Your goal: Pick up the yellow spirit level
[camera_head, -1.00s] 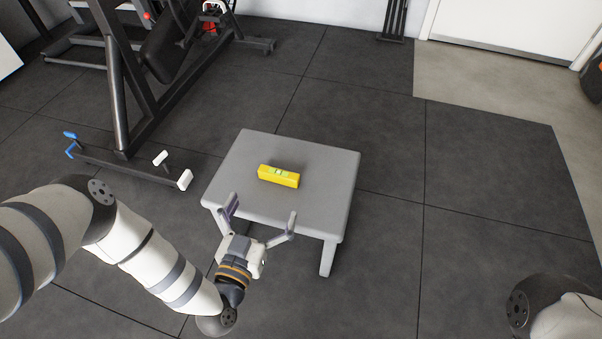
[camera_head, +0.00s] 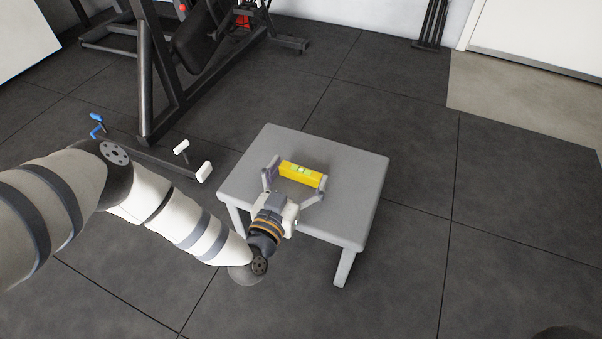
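The yellow spirit level (camera_head: 301,174) is a short yellow bar with a greenish vial window in its top. It lies on the grey table (camera_head: 352,185), left of the middle of the top. My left gripper (camera_head: 296,179) has reached over the near edge of the table. Its fingers are spread wide, one at the left end of the level and one at the right end. Whether the fingers touch the level, I cannot tell. My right gripper is out of view; only a dark bit of what may be my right arm shows at the bottom right corner.
A black exercise machine (camera_head: 165,75) stands at the upper left, with a low bar and white-ended feet left of the table. A pale door (camera_head: 540,35) is at the upper right. The dark tiled floor right of the table is clear.

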